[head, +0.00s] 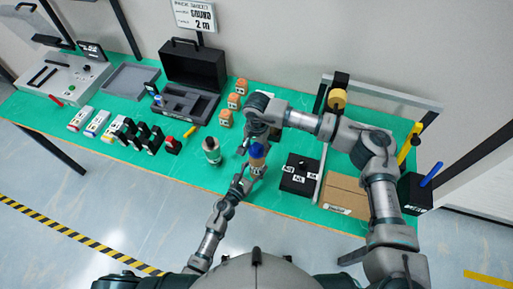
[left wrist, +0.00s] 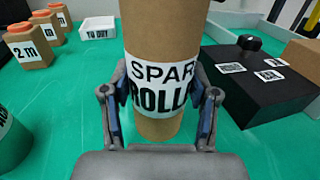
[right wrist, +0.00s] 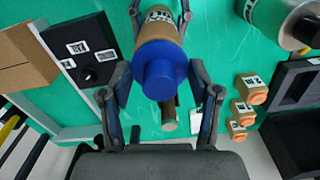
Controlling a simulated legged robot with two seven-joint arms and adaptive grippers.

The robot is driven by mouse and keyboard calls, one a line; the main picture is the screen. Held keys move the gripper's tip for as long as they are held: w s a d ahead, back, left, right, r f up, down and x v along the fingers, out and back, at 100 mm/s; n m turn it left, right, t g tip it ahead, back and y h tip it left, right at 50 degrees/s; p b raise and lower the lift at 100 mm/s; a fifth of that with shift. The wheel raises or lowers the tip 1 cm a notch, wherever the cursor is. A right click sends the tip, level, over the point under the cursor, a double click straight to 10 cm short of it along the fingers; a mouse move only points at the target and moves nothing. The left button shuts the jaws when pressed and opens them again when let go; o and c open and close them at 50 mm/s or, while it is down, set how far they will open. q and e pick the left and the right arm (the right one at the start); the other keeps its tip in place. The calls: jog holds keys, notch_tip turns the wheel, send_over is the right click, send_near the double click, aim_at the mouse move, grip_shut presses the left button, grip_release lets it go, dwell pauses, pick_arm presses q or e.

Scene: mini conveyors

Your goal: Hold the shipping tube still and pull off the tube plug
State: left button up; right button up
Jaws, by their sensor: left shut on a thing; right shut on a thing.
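The shipping tube (head: 257,166) is a brown cardboard cylinder with a white "SPARE ROLL" label, near the front edge of the green table. In the left wrist view the tube (left wrist: 158,45) stands upright between the fingers of my left gripper (left wrist: 160,98), which is shut on its lower part. The blue tube plug (right wrist: 165,76) sits in the tube's top end. My right gripper (right wrist: 160,72) comes from above and is shut on the plug, one finger on each side. In the head view the plug (head: 257,150) shows just below my right gripper. The tube's bottom is hidden in the right wrist view.
A grey canister (head: 211,151) stands left of the tube. A black box (head: 300,176) and a cardboard carton (head: 345,196) stand to the right. Several small orange-topped boxes (head: 235,101) and an open black case (head: 193,66) are behind. Bare green table lies around the tube.

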aim_at(257, 145)
pick_arm(q)
jog(key=shift+s+f, duration=0.15)
jog(key=shift+f, duration=0.25)
pick_arm(e)
jog(key=shift+r, duration=1.15)
grip_shut()
jog(key=shift+r, duration=0.4)
pick_arm(q)
jog(key=o, duration=1.2)
jog(key=shift+o, duration=0.5)
jog(key=shift+w+r, duration=0.2)
pick_arm(e)
jog(key=shift+d, duration=0.1)
pick_arm(q)
jog(key=v, duration=1.1)
jog(key=shift+s+a+f, duration=0.1)
jog(key=shift+s+a, duration=0.1)
jog(key=shift+s, duration=0.15)
jog(key=shift+s, duration=0.1)
